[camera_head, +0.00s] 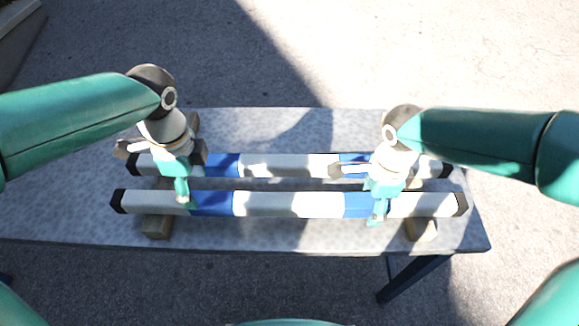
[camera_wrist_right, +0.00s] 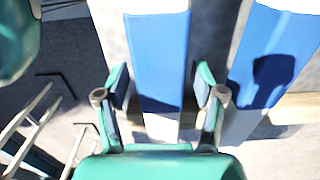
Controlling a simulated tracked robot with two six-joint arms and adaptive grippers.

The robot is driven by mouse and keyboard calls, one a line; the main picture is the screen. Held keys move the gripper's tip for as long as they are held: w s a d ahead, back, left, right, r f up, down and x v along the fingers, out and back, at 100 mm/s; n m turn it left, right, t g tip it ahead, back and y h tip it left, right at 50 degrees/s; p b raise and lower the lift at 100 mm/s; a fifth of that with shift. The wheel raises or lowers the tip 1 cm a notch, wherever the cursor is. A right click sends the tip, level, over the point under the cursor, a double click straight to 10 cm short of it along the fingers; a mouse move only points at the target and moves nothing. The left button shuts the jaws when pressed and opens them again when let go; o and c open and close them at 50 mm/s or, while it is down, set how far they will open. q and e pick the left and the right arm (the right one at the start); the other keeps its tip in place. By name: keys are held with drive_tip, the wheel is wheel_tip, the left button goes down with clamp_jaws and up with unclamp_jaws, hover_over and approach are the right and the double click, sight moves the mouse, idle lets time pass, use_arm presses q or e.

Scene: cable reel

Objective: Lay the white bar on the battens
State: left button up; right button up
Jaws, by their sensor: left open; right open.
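Two similar white bars with blue bands and black ends lie side by side. The near white bar (camera_head: 290,204) lies across the left batten (camera_head: 156,229) and the right batten (camera_head: 422,230). The far white bar (camera_head: 290,166) runs parallel behind it. My left gripper (camera_head: 182,190) is open at the near bar, left of its left blue band. My right gripper (camera_head: 378,207) is open at the near bar's right blue band. In the right wrist view, the near bar (camera_wrist_right: 160,55) passes between the open fingers, with gaps on both sides. The grippers partly hide both bars.
The grey speckled table (camera_head: 60,215) has free room at the left and along the back. Its front edge is close to the near bar. In the right wrist view, the far bar (camera_wrist_right: 280,50) is close beside my right finger, and a batten (camera_wrist_right: 297,108) shows.

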drive_tip(key=shift+r, duration=0.4)
use_arm(q)
wheel_tip(320, 180, up, 6)
use_arm(e)
wheel_tip(320, 180, up, 11)
use_arm(q)
drive_tip(key=shift+r, duration=0.1)
idle(0.6)
